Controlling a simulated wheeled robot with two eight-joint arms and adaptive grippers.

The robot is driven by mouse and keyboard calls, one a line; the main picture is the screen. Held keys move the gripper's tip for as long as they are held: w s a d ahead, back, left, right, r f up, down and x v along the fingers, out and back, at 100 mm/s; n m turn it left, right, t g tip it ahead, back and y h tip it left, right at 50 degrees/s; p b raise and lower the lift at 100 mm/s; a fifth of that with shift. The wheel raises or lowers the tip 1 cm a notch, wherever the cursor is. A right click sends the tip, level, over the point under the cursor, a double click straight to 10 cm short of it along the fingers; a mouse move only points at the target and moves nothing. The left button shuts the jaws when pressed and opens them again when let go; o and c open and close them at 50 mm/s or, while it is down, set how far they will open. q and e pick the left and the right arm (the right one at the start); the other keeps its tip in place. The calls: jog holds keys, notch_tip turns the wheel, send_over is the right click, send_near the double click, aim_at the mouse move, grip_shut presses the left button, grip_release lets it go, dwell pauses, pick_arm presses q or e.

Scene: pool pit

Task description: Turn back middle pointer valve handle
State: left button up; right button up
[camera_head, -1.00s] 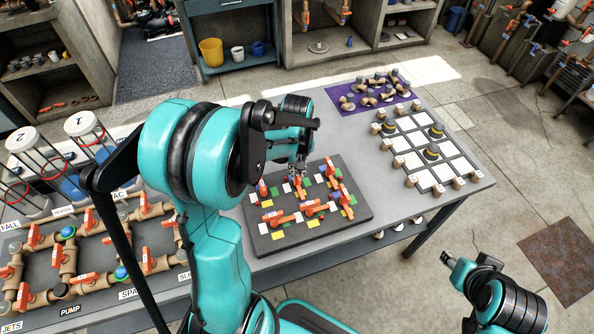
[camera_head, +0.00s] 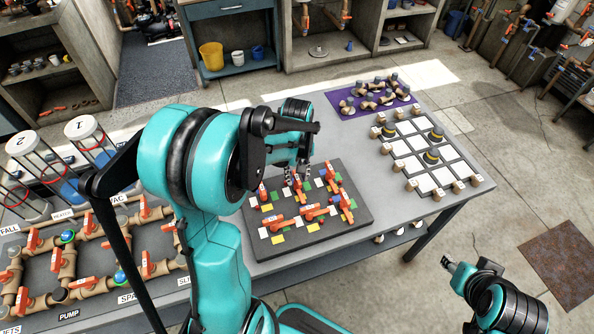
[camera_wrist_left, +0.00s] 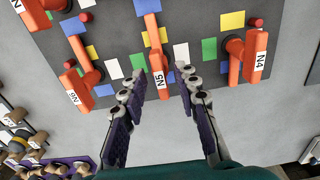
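The back middle pointer valve handle, orange and labelled N5 (camera_wrist_left: 157,75), stands on the dark valve board (camera_head: 335,225); it also shows in the head view (camera_head: 298,187). My left gripper (camera_head: 297,174) is open at the back edge of the board. In the left wrist view its two fingers (camera_wrist_left: 163,100) are spread on either side of the labelled end of N5, with clear gaps on both sides. Handles N6 (camera_wrist_left: 76,85) and N4 (camera_wrist_left: 254,55) stand to either side. My right gripper (camera_head: 448,262) hangs off the table's right front; its opening is unclear.
Colored squares lie around the handles on the board. A purple mat (camera_head: 350,105) with several fittings and a white-square grid (camera_head: 412,160) are on the table's right. A pipe board with orange valves (camera_head: 85,283) is at left. Bare table (camera_head: 385,205) lies right of the board.

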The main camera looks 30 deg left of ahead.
aim_at(298, 179)
pick_arm(q)
notch_tip(298, 179, up, 12)
dwell(0.4)
jog(key=shift+d, duration=0.1)
dwell(0.3)
jog(key=s+d+f+m+t+b, duration=0.3)
jog(key=s+d+m+t, duration=0.3)
jog(key=s+d+m, duration=0.3)
jog(key=shift+s+d+m+t, duration=0.3)
jog(key=shift+s+d+t, duration=0.15)
jog(key=shift+s, duration=0.4)
jog(key=o, duration=0.4)
jog(key=shift+s+d+f, duration=0.1)
jog(key=shift+d+f, duration=0.05)
jog(key=shift+f, duration=0.05)
jog(key=o, duration=0.6)
jog(key=shift+c, duration=0.2)
